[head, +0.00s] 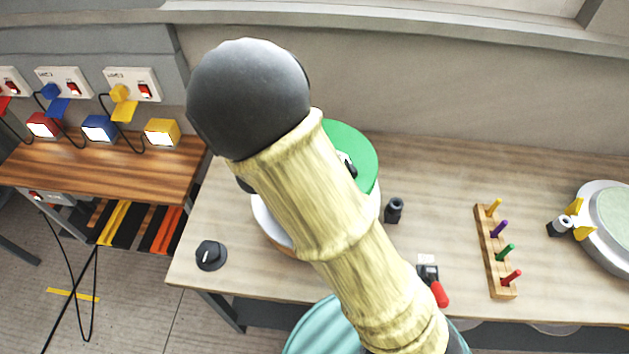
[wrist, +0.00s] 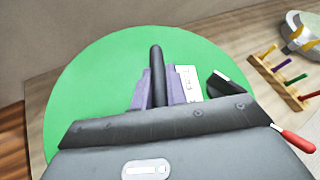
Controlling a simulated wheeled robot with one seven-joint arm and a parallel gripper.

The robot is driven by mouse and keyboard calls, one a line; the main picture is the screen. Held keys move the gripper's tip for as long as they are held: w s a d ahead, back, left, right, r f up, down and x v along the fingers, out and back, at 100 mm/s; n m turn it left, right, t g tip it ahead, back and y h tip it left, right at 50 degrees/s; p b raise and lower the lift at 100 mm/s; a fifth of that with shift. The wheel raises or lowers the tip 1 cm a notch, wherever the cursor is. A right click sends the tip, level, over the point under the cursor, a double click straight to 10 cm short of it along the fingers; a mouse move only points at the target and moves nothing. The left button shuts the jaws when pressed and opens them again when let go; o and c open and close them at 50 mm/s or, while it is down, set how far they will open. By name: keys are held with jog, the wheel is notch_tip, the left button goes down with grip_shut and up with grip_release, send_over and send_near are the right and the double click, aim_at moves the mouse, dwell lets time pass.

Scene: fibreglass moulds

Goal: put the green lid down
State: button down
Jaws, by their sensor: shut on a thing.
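The green lid (wrist: 95,90) is a broad flat disc with a dark upright handle (wrist: 156,62). My gripper (wrist: 157,92) is shut on that handle, its purple fingers on either side of it. In the head view the lid (head: 353,142) shows only in part, as my arm covers its left and lower side. A white round thing (head: 265,220) shows below the lid, mostly hidden by my arm. I cannot tell whether the lid touches it.
The wooden table (head: 425,165) has bare room right of the lid. A black knob (head: 211,255) lies front left and a small black cylinder (head: 394,210) right of the lid. A peg rack (head: 489,255), a red-handled tool (head: 437,291) and a round mould (head: 612,215) lie further right.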

jog(key=shift+r, duration=0.1)
jog(key=shift+f, duration=2.95)
jog(key=shift+f, duration=0.1)
notch_tip(320, 180, down, 4)
jog(key=shift+r, duration=0.1)
